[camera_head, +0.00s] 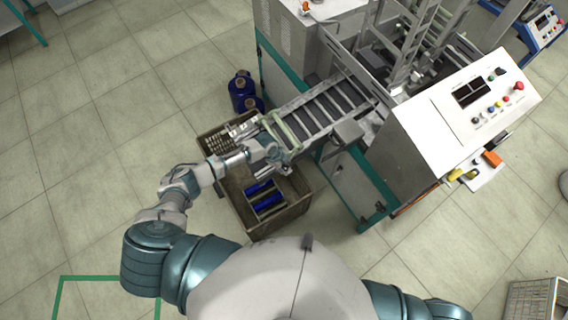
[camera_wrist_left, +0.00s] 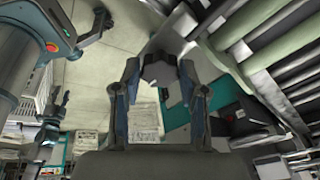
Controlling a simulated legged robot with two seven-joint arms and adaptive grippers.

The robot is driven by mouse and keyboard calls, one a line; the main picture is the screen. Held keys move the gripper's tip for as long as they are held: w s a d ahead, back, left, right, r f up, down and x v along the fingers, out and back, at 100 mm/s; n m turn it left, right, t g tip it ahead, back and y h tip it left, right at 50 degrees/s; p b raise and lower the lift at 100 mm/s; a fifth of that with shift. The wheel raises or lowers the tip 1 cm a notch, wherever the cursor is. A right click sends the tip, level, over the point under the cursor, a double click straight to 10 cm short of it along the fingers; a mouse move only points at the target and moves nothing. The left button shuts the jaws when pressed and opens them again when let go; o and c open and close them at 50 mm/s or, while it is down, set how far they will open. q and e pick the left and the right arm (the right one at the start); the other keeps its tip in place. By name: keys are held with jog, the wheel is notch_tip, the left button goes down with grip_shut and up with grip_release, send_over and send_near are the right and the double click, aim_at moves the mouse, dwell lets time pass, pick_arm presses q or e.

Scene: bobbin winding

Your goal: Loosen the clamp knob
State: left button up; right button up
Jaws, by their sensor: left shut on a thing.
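My left gripper (camera_head: 275,152) is at the end of the machine's roller conveyor, above the crate. In the left wrist view its two fingers (camera_wrist_left: 160,68) are closed on a dark grey knob-like piece (camera_wrist_left: 159,72), which I take for the clamp knob. In the head view the gripper and wrist cover the knob. My right gripper is out of view; only part of the right arm shows at the bottom right.
The roller conveyor (camera_head: 322,108) leads to the winding machine with its control panel (camera_head: 480,100). A brown crate (camera_head: 293,213) with blue bobbins stands below my left gripper. Blue spools (camera_head: 240,88) stand on the floor behind.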

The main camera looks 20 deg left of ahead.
pick_arm(q)
jog(key=shift+n+t+p, duration=0.3)
jog(key=shift+n+p, duration=0.8)
jog(key=shift+n, duration=1.1)
jog(key=shift+w, duration=0.1)
jog(key=o, duration=1.1)
jog(key=shift+o, duration=0.2)
jog(key=shift+r, duration=0.2)
jog(key=v, duration=1.1)
jog(key=shift+r, duration=0.25)
jog(key=shift+a, duration=0.15)
